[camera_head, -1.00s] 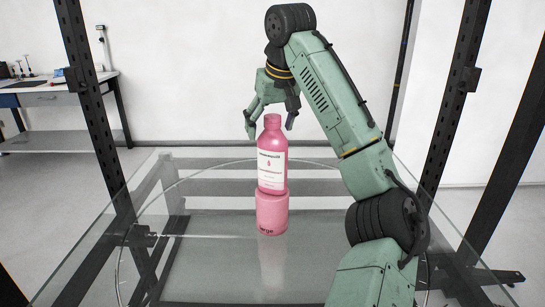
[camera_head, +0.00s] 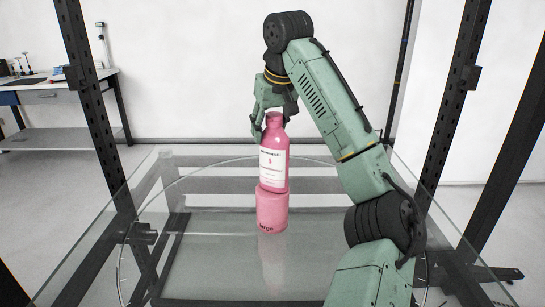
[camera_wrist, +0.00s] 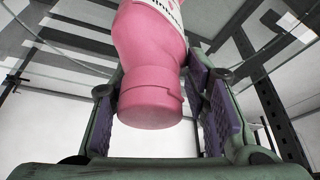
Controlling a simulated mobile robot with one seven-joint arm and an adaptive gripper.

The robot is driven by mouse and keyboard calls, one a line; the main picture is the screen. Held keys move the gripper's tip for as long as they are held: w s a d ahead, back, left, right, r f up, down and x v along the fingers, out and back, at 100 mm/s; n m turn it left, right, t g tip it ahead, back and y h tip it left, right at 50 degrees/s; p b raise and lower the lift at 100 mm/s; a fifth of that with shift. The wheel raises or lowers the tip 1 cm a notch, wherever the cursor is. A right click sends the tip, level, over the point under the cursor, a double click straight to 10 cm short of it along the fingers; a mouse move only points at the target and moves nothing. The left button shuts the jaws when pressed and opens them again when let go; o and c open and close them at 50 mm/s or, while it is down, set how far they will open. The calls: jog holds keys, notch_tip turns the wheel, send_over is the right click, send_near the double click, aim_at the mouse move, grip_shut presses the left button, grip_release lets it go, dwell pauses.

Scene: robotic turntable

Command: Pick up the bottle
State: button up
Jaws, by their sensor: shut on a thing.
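The pink bottle (camera_head: 274,165) with a white label stands on a pink cylinder (camera_head: 271,210) marked "large". I see no clear gap between the bottle and the cylinder. My gripper (camera_head: 270,124) reaches the bottle's top from behind in the head view and is shut on its neck and cap. One green finger shows at the left of the neck; the other is mostly hidden. In the wrist view the bottle (camera_wrist: 150,50) has its cap end between my purple-padded fingers (camera_wrist: 155,105). The bottle's lower part is out of that view.
The cylinder stands on a round glass turntable (camera_head: 215,260) inside a frame with dark upright posts (camera_head: 95,115). A side bench (camera_head: 65,90) stands against the wall at the left. The glass around the cylinder looks clear.

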grip_shut()
dwell(0.3)
jog(key=shift+r, duration=0.1)
dwell(0.4)
